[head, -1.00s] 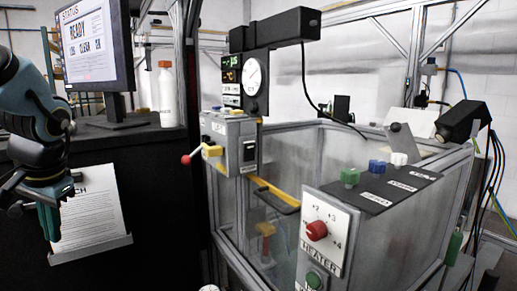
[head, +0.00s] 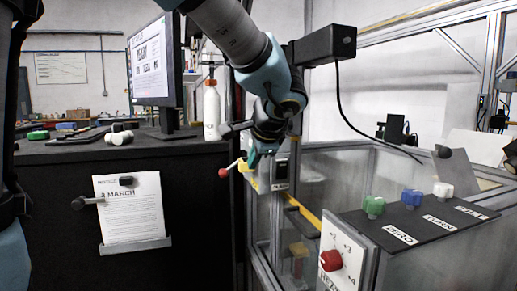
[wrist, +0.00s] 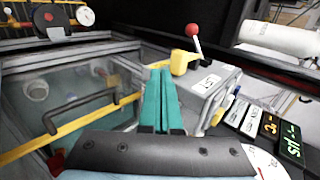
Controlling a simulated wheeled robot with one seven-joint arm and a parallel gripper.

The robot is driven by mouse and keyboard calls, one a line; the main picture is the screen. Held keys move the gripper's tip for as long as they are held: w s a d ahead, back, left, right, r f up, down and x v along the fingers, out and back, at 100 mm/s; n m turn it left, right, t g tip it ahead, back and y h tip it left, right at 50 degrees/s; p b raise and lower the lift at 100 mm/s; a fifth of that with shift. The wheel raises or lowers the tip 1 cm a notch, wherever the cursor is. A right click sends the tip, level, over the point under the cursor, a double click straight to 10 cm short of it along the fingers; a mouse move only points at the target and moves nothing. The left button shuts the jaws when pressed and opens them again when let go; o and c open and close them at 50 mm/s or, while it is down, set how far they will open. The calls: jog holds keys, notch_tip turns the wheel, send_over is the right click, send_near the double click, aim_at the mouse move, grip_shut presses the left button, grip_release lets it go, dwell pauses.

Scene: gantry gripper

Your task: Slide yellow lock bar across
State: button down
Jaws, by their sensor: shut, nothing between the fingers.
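A yellow block (head: 250,178) sits on a grey control box (head: 281,174) beside a lever with a red ball knob (head: 223,173); I take the block as the lock bar. In the wrist view the yellow block (wrist: 183,62) is at the box's far end, below the red knob (wrist: 192,29). My gripper (head: 253,158) is shut and empty, just above the block in the head view. Its teal fingers (wrist: 160,72) point towards the box in the wrist view, left of the block and apparently apart from it. My fingers and wrist hide part of the box in the head view.
A clear-walled enclosure with a yellow strip (wrist: 74,126) and black handle (wrist: 80,108) lies beside my gripper. A black beam (head: 325,44) overhangs near my arm. A white bottle (head: 211,108) and monitor (head: 152,62) stand on the dark bench to the left.

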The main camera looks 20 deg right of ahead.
aim_at(243, 169)
jog(key=shift+w+d+f+p, duration=0.1)
jog(key=shift+w+f+p, duration=0.3)
jog(key=shift+w, duration=0.7)
jog(key=shift+w+d+f+p, duration=0.1)
jog(key=shift+w+f+p, duration=0.25)
jog(key=shift+w, duration=0.75)
jog(key=shift+w+d+f+p, duration=0.1)
jog(key=shift+w+f+p, duration=0.25)
jog(key=shift+w, duration=0.75)
jog(key=shift+w+d, duration=0.15)
jog(key=shift+w, duration=2.15)
